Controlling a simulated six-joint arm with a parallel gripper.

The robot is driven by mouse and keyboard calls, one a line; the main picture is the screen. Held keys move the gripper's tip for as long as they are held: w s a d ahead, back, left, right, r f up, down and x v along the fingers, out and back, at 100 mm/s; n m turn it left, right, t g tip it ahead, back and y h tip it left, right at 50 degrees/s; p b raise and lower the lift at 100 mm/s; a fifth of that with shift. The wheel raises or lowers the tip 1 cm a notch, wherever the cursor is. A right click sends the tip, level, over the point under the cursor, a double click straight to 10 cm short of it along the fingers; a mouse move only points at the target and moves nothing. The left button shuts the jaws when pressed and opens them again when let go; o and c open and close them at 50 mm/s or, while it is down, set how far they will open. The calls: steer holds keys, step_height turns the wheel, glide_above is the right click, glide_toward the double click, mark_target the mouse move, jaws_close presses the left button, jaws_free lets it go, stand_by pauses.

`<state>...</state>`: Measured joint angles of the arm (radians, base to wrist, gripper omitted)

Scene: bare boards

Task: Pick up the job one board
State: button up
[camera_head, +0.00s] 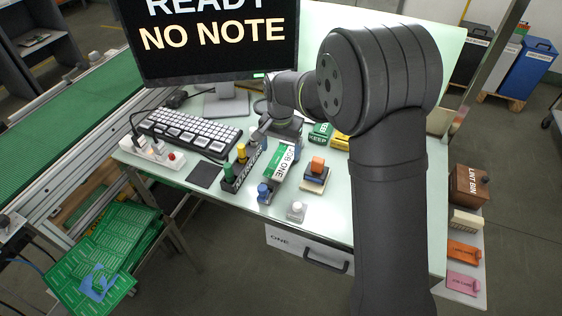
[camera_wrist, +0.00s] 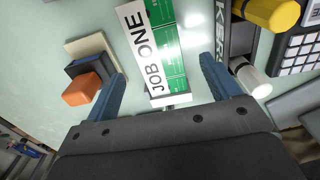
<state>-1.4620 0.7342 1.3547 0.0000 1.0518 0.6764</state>
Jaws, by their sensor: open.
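The job one board (camera_head: 280,166) is a narrow white and green panel with the words JOB ONE. It lies on the pale bench, and its lettered face shows in the wrist view (camera_wrist: 153,57). My gripper (camera_wrist: 163,68) is open, with one blue finger on either side of the board in that view. I cannot tell whether the fingers touch it or how high they are above the bench. In the head view my gripper (camera_head: 277,142) is over the far end of the board, partly hidden by my wrist.
A dark marker rack (camera_head: 240,170) stands close left of the board. Stacked blocks with an orange top (camera_head: 317,166) stand to its right. A blue-topped piece (camera_head: 264,192) and a white one (camera_head: 297,211) stand in front. A keyboard (camera_head: 190,131) and monitor (camera_head: 215,45) are behind left.

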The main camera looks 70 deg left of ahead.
mark_target(281, 161)
step_height(281, 161, down, 4)
steer(key=shift+r, duration=0.2)
steer(key=c, duration=1.1)
steer(key=shift+w+r, duration=0.1)
steer(key=shift+r, duration=0.1)
